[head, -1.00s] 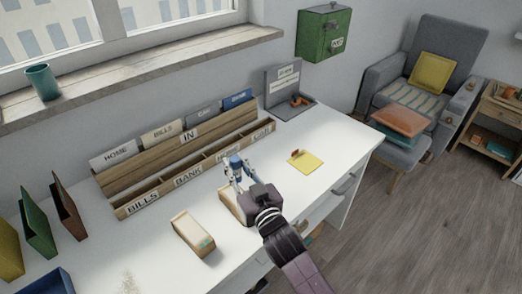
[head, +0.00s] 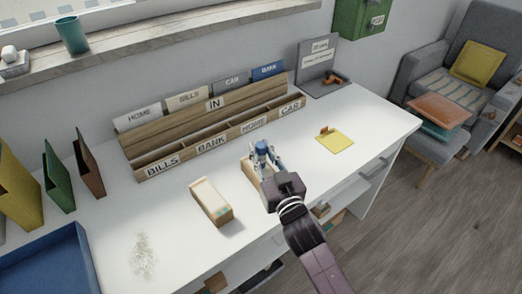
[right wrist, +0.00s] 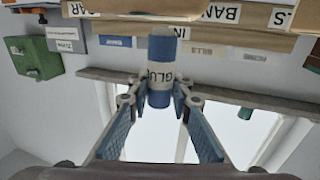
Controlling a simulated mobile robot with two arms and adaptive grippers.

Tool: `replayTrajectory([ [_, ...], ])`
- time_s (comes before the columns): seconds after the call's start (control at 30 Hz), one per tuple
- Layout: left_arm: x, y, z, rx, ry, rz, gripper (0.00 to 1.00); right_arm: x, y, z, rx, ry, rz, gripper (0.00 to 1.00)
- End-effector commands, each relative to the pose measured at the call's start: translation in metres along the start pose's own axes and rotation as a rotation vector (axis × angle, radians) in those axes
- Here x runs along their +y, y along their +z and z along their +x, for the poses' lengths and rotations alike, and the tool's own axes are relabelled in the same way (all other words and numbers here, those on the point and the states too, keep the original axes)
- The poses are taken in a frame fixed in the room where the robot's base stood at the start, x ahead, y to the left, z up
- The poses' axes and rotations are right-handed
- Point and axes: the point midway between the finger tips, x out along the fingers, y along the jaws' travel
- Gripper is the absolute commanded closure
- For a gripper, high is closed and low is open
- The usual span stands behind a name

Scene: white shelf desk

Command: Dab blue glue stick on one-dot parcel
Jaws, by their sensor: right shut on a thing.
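My right gripper (head: 265,160) is shut on the blue glue stick (head: 262,147). In the right wrist view the glue stick (right wrist: 161,72) shows between the fingers, with a white GLUE label and blue ends. One tan parcel (head: 211,201) lies on the desk left of the gripper, with a small greenish mark near its front end. A second tan parcel (head: 249,172) is at the gripper, mostly hidden by it. I cannot tell whether the glue stick touches it. Dots on the parcels are too small to read. My left gripper is not in view.
A wooden sorter (head: 217,136) with labelled slots stands behind the parcels. A yellow notepad (head: 334,143) lies to the right. A blue tray (head: 48,262) and upright folders (head: 58,178) are at the left. Pale specks (head: 143,255) lie on the desk. The desk's front edge is close to my right arm.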

Motion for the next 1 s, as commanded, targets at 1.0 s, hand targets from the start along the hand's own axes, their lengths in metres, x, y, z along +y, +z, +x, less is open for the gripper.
replayTrajectory([
  [1.0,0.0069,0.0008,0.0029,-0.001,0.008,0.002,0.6,0.0,0.0044,0.0,0.0,0.0,0.0,1.0],
])
